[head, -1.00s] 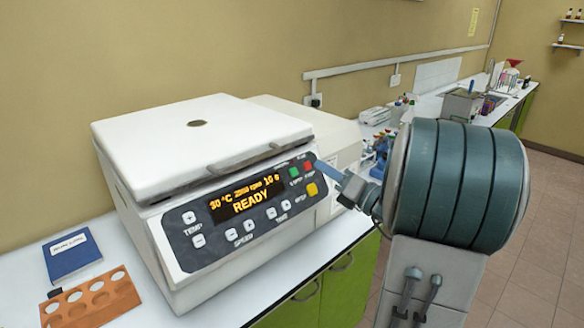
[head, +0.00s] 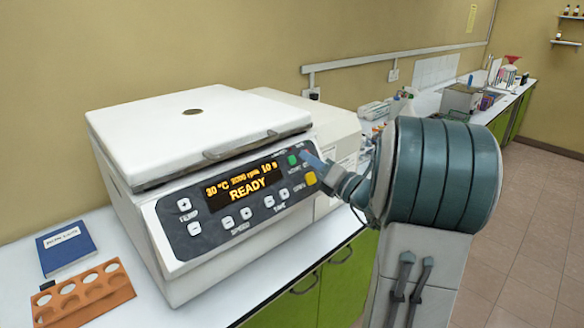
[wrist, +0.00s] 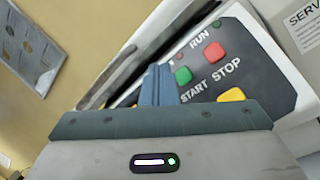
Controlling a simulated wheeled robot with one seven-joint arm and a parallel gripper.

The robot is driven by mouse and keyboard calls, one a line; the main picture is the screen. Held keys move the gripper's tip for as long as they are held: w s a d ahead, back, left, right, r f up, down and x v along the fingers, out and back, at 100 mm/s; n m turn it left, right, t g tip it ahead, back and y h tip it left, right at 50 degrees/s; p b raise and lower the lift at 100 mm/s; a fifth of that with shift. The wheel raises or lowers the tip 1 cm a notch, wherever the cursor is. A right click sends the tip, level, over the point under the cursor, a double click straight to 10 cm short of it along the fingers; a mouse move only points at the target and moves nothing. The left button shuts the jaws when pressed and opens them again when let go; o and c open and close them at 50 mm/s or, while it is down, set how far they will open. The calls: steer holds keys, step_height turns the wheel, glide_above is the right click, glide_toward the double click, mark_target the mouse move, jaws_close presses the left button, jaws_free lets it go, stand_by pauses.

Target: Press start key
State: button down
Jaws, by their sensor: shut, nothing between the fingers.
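The white centrifuge (head: 165,235) stands on the bench with its lid closed. The green start key (head: 292,160) is at the panel's upper right; in the wrist view the green key (wrist: 183,75) sits above the word START. The red stop key (wrist: 214,52) is beside it. My gripper (head: 307,156) is shut and empty, with blue fingers just right of the green key in the head view. In the wrist view my fingertips (wrist: 158,70) appear just left of it. Contact cannot be told.
A yellow key (head: 311,178) sits below the stop key. A blue book (head: 66,248) and an orange rack (head: 85,292) lie left of the centrifuge. Bottles and other gear stand farther along the bench behind my arm.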

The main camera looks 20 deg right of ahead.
mark_target(292, 160)
steer(key=shift+w+a+f, duration=0.2)
steer(key=shift+w+f, duration=0.1)
steer(key=shift+w, duration=0.2)
steer(key=shift+w+a+f, duration=0.15)
steer(key=shift+w+f, duration=0.15)
steer(key=shift+w, duration=0.15)
steer(key=shift+w+f, duration=0.1)
stand_by(1.4)
steer(key=shift+w+a+f+b, duration=0.1)
steer(key=shift+w+f+b, duration=0.05)
steer(key=shift+w+b, duration=0.15)
steer(key=shift+w+a+f, duration=0.15)
steer(key=shift+w+f, duration=0.05)
steer(key=shift+w, duration=0.05)
stand_by(0.7)
stand_by(0.3)
steer(key=shift+s+d+r+p, duration=0.3)
steer(key=shift+s+r, duration=0.1)
steer(key=shift+s, duration=0.25)
